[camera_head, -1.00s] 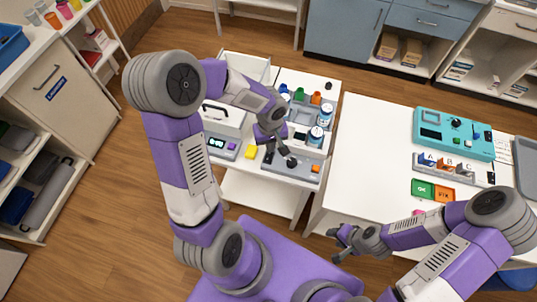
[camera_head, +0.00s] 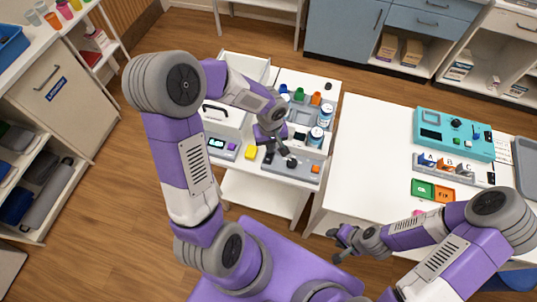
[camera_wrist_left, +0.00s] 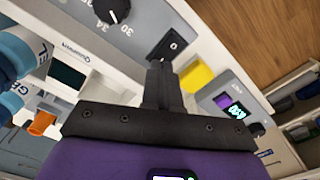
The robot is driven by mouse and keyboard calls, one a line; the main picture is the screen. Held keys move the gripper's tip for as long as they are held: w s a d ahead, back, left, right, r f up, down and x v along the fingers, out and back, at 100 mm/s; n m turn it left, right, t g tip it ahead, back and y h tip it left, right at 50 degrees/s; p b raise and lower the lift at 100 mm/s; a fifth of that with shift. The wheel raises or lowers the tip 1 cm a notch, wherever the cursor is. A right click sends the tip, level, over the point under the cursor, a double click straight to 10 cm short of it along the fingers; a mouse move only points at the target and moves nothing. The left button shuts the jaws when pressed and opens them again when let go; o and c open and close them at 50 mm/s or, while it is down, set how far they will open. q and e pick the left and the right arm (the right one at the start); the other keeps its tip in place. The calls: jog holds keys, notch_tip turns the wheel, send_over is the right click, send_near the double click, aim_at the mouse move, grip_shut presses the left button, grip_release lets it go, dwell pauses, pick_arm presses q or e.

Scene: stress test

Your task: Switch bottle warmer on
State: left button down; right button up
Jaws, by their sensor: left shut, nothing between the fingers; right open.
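A grey panel (camera_head: 303,165) with a black knob (camera_head: 291,162) and a black switch (camera_head: 268,157) lies along the front of the left white table; I take it for the bottle warmer. In the left wrist view the numbered knob (camera_wrist_left: 112,10) and the black rocker switch (camera_wrist_left: 172,43) are near the top. I cannot tell which side of the switch is pressed. My left gripper (camera_head: 279,150) is shut and empty. In the left wrist view its fingertips (camera_wrist_left: 160,66) are just below the switch; contact is unclear. My right gripper (camera_head: 338,240) is open and empty, away from the panel.
A yellow block (camera_head: 250,153) and a grey device with a lit display (camera_head: 217,143) stand left of the switch. Labelled blue-capped jars (camera_head: 316,135) stand behind the panel. A teal device (camera_head: 454,132) is on the right table, whose left part is clear.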

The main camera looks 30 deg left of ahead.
pick_arm(q)
jog(key=shift+f+b, duration=0.95)
dwell(1.0)
jog(key=shift+r, duration=0.2)
jog(key=shift+r+p, duration=2.4)
jog(key=shift+r, duration=1)
